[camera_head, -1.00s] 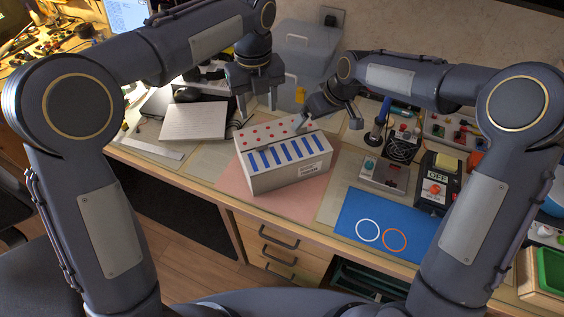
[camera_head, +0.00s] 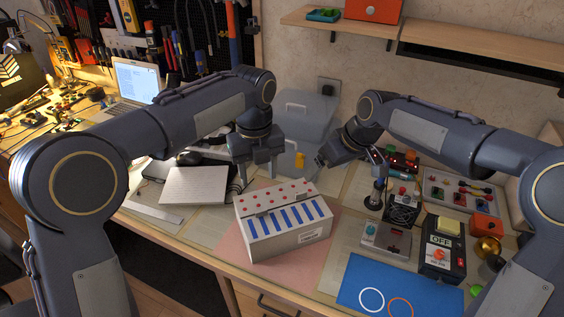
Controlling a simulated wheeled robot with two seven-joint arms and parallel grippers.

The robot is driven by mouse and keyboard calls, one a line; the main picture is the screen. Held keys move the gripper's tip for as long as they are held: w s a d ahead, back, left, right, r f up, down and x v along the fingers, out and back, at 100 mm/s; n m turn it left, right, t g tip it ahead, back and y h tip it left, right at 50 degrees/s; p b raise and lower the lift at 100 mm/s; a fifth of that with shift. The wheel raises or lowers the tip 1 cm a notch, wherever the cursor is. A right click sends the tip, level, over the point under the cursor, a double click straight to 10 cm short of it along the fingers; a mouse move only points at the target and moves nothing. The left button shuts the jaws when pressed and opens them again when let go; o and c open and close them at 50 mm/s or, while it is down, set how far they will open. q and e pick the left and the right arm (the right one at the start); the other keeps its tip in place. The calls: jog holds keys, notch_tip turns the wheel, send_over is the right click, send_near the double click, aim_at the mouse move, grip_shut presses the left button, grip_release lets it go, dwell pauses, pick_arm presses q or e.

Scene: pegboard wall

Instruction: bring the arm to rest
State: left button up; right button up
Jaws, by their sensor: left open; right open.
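My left gripper (camera_head: 257,176) hangs with its fingers pointing down and apart, just behind a white box with blue stripes and red dots (camera_head: 284,222). It is open, and nothing shows between its fingers. My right gripper (camera_head: 322,160) is to the right of it, above and behind the box's right side. It is open and tilted to the left, and looks empty. Both arms reach in from the sides over the bench. The box sits on a pink mat (camera_head: 240,257).
A blue mat with two rings (camera_head: 345,293) lies at the front right. Switch boxes (camera_head: 386,238) and an OFF-labelled device (camera_head: 441,250) stand right. A grey bin (camera_head: 301,118) is behind the grippers. A notebook (camera_head: 194,186) and laptop (camera_head: 138,82) are left. A shelf (camera_head: 300,18) hangs above.

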pick_arm(q)
jog(key=s+a+r+n+t+h, duration=0.2)
jog(key=s+a+r+n+h, duration=0.15)
jog(key=s+a+n, duration=1.1)
pick_arm(e)
jog(key=s+d+r+m+t, duration=0.15)
jog(key=s+d, duration=0.25)
jog(key=s, duration=0.4)
jog(key=s+d+r+m, duration=0.2)
jog(key=s+d+r, duration=0.15)
jog(key=s, duration=0.45)
pick_arm(q)
jog(key=s+f+n+t+p, duration=0.1)
jog(key=s+f+n+t, duration=0.2)
jog(key=s+n, duration=0.9)
notch_tip(320, 180, down, 3)
jog(key=n, duration=0.7)
jog(key=shift+s+a+t, duration=0.3)
jog(key=shift+a, duration=0.1)
pick_arm(e)
jog(key=s+d+f+m, duration=0.1)
jog(key=s+f+m, duration=0.1)
jog(key=s, duration=0.5)
jog(key=s+f+m+t, duration=0.1)
jog(key=s+f+m, duration=0.1)
jog(key=s, duration=0.6)
jog(key=shift+d+f, duration=0.35)
jog(key=shift+f, duration=0.4)
jog(key=shift+w+m, duration=0.1)
jog(key=shift+m, duration=0.15)
